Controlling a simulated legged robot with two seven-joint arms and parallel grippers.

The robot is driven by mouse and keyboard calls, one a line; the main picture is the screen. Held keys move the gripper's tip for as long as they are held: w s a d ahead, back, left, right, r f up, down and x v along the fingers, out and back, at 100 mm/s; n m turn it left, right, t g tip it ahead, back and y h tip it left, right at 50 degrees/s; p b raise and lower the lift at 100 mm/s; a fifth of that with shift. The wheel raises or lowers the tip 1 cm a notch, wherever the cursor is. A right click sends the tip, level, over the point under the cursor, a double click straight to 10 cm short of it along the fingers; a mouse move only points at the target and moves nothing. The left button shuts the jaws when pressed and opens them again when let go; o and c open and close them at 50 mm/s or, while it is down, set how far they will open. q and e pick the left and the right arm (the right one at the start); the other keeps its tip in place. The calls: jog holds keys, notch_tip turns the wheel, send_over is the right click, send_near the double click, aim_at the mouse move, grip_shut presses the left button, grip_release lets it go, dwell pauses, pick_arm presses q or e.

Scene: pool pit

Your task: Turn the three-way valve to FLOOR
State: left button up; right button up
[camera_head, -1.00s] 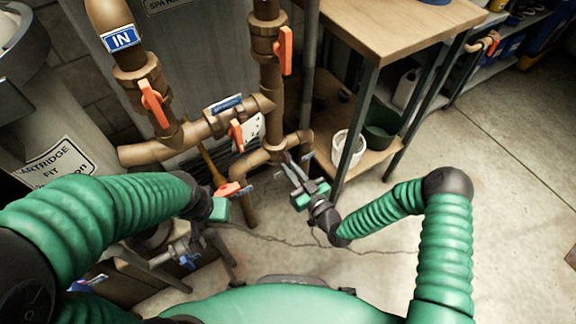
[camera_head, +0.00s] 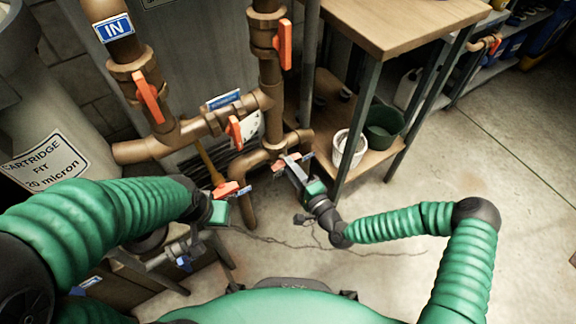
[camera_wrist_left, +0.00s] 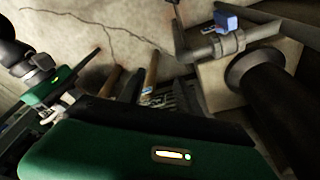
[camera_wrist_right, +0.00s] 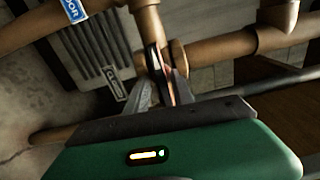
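Brown pipes with orange valve handles stand ahead in the head view. An orange handle with a blue tag (camera_head: 228,189) sits low beside a pipe elbow. I cannot tell by label which valve is the three-way one. My right gripper (camera_head: 287,163) is at the low pipe joint (camera_head: 275,147), beside a small reddish handle. In the right wrist view, its fingers (camera_wrist_right: 163,90) straddle a thin dark and reddish handle (camera_wrist_right: 154,58); whether they press on it is unclear.
A wooden table (camera_head: 400,22) stands at the back right, with a white bucket (camera_head: 348,148) and a green pot (camera_head: 384,128) on its lower shelf. A cartridge filter tank (camera_head: 45,120) is at left. More fittings (camera_head: 185,255) lie low left. The floor at right is clear.

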jog(key=shift+o, duration=0.8)
jog(key=shift+s+r, duration=0.1)
jog(key=p+v, duration=0.1)
jog(key=v, duration=0.6)
